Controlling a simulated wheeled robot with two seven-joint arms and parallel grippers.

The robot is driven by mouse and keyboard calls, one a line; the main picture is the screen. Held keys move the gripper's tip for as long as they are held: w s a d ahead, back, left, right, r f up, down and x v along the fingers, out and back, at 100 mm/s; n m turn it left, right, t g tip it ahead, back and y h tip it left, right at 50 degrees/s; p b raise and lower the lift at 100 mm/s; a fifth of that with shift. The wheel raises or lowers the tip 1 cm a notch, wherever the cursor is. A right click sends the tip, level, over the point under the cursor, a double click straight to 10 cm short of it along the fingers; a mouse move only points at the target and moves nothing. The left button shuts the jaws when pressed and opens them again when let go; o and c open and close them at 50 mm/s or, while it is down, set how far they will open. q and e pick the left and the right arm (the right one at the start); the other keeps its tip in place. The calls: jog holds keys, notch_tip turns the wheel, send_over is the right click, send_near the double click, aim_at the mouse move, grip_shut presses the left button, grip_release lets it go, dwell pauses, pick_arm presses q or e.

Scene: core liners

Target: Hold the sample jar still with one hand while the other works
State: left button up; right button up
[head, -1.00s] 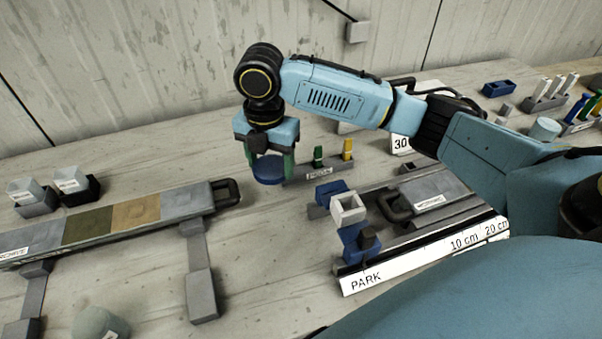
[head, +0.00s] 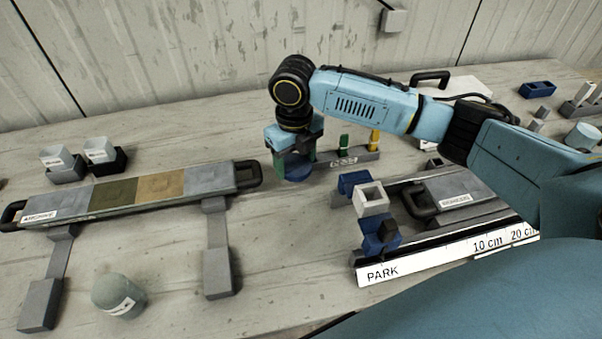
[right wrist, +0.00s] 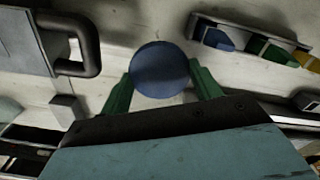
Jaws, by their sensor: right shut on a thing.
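My right gripper (head: 293,160) is shut on a round dark blue piece (head: 297,171), lid-like in shape. In the right wrist view the blue disc (right wrist: 159,70) sits between the two green fingers. It is close to the bench; I cannot tell whether it touches. A grey-green rounded jar (head: 110,290) with a white label stands alone at the front left of the bench, apart from any gripper. I cannot tell which of these is the sample jar. My left gripper is not in view.
A long tray with coloured segments (head: 210,178) lies on grey supports at left. A small rack (head: 358,155) with green and yellow pieces stands right of the gripper. A ruler marked PARK (head: 420,263) and blue blocks (head: 354,183) lie at right. The front middle is clear.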

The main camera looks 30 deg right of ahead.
aim_at(296, 186)
notch_tip(296, 186, down, 6)
jog(key=shift+r+b, duration=0.15)
jog(key=shift+b, duration=0.15)
jog(key=o, duration=1.1)
